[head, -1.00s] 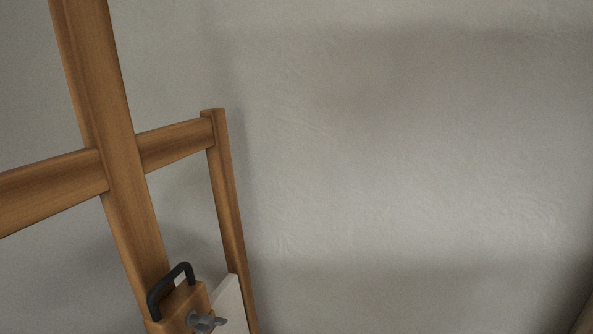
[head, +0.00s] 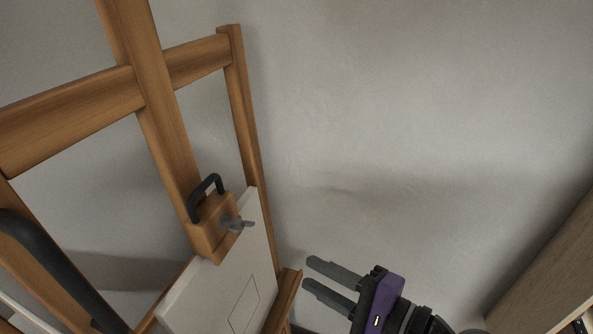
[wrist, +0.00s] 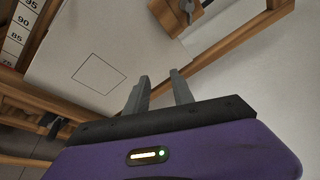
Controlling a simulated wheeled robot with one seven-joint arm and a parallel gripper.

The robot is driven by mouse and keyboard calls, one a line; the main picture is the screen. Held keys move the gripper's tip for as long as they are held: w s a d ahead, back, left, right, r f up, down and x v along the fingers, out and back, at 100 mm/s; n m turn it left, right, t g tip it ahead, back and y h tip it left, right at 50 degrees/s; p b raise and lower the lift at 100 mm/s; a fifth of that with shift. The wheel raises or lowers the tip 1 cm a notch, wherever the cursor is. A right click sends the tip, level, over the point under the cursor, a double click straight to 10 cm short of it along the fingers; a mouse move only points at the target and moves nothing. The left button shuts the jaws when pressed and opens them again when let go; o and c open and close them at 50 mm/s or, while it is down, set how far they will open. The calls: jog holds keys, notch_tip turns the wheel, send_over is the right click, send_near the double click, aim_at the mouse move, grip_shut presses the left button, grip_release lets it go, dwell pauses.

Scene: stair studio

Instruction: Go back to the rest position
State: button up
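My gripper (head: 332,281) is at the bottom of the head view, right of the easel. Its two grey fingers are apart with nothing between them, and they point left toward the easel. In the wrist view the fingers (wrist: 160,86) are also apart and empty. The wooden easel (head: 172,150) fills the left of the head view. A white board (head: 212,292) with a thin drawn rectangle stands on it, clear of my fingertips as far as I can tell.
A wooden block with a black handle (head: 206,190) and a grey wing knob (head: 236,223) sits at the board's top. A wooden piece of furniture (head: 545,270) stands at the lower right. A plain wall (head: 420,120) lies behind. A numbered scale (wrist: 20,32) shows in the wrist view.

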aim_at(242, 225)
notch_tip(242, 225, up, 10)
jog(key=a+f+n+g+y, duration=0.1)
jog(key=a+n+g+y, duration=0.1)
jog(key=a+g+y, duration=0.15)
jog(key=shift+g, duration=0.35)
jog(key=x, duration=0.5)
jog(key=shift+w+a+r+b, duration=0.2)
jog(key=shift+a+r+b, duration=0.1)
jog(key=shift+x, duration=0.8)
jog(key=shift+f, duration=0.15)
jog(key=shift+c, duration=0.4)
grip_shut()
jog(key=shift+p, duration=0.55)
